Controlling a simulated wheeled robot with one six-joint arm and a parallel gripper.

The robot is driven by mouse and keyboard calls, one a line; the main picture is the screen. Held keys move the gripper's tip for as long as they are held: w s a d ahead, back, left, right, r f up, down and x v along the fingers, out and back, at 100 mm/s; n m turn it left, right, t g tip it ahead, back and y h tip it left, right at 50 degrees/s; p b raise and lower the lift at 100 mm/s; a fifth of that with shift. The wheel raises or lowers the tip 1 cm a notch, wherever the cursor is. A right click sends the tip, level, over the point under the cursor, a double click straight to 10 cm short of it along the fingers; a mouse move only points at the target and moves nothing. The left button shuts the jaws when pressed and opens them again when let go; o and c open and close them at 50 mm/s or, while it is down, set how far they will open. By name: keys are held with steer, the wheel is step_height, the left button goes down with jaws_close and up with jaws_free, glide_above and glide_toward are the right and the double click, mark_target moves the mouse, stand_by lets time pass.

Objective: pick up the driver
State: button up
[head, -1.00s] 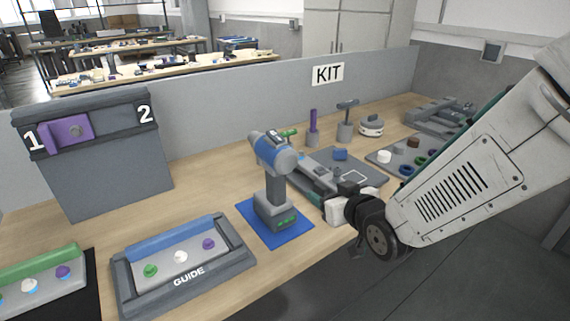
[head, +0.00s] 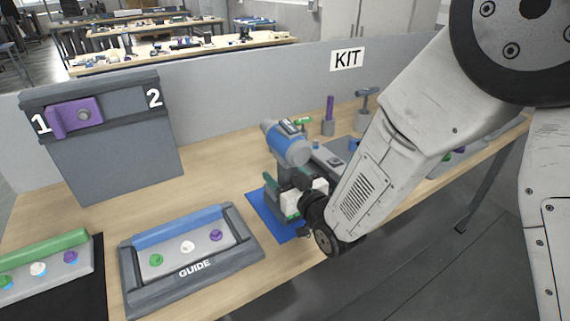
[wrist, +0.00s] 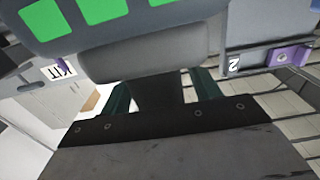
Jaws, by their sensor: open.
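The driver (head: 287,147) stands upright on a blue mat (head: 259,206), with a blue and grey body and a grey handle. My gripper (head: 280,185) is at its handle, low down near the base, with the jaws open. A teal finger shows on the left side of the handle; my wrist hides much of the handle and base. In the wrist view the driver's grey base with green lights (wrist: 100,12) fills the top, very close. My gripper (wrist: 163,90) shows two teal fingers apart there; whether they touch the driver I cannot tell.
A grey GUIDE tray (head: 130,270) lies left of the mat. A grey panel (head: 120,160) with a purple slider stands behind it. A KIT divider (head: 230,95) runs along the back. Small tools stand behind the driver. Bare wood lies between panel and mat.

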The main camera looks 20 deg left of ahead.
steer(key=shift+w+a, duration=0.25)
steer(key=shift+a, duration=0.05)
steer(key=c, duration=1.2)
steer(key=shift+r, duration=0.1)
jaws_close()
